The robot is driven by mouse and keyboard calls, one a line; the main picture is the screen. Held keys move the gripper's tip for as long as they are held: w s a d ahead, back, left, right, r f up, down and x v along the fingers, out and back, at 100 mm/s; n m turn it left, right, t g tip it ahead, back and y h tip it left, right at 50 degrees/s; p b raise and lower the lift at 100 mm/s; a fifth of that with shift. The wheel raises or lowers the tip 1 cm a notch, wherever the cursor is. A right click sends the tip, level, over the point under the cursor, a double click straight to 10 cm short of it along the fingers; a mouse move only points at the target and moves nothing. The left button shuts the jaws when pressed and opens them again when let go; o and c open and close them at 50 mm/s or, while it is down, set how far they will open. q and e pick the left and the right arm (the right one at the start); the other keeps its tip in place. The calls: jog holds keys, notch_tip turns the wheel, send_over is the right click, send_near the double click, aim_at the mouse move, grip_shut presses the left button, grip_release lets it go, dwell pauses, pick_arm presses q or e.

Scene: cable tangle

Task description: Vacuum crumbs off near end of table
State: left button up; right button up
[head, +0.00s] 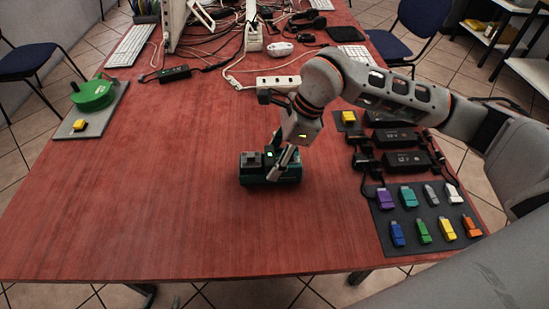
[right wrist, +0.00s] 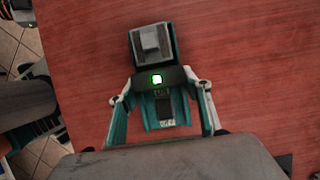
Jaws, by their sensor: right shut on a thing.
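A small teal and black handheld vacuum (head: 272,170) rests on or just above the red table (head: 150,200), near its middle; I cannot tell if it touches. A green light glows on it. My right gripper (head: 283,165) is shut on the vacuum from above. In the right wrist view the vacuum (right wrist: 157,85) lies between both fingers, its grey-topped block pointing away from the gripper (right wrist: 160,115). No crumbs can be made out on the table. My left gripper is not in view.
A dark mat (head: 423,215) with several coloured USB sticks lies at the right front. Black power adapters (head: 405,160) lie behind it. A white power strip (head: 278,82) and tangled cables fill the back. A green reel (head: 92,96) sits at the left. The front and left-middle table is clear.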

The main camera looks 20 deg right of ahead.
notch_tip(320, 180, up, 4)
jog(key=shift+r+p, duration=0.1)
jog(key=shift+p, duration=1.05)
jog(key=shift+r+p, duration=0.9)
jog(key=shift+r, duration=0.6)
pick_arm(q)
notch_tip(320, 180, up, 6)
jog(key=w, duration=0.1)
jog(key=shift+w+t, duration=0.3)
jog(key=shift+w, duration=0.05)
jog(key=shift+w+r, duration=0.25)
jog(key=shift+w, duration=0.05)
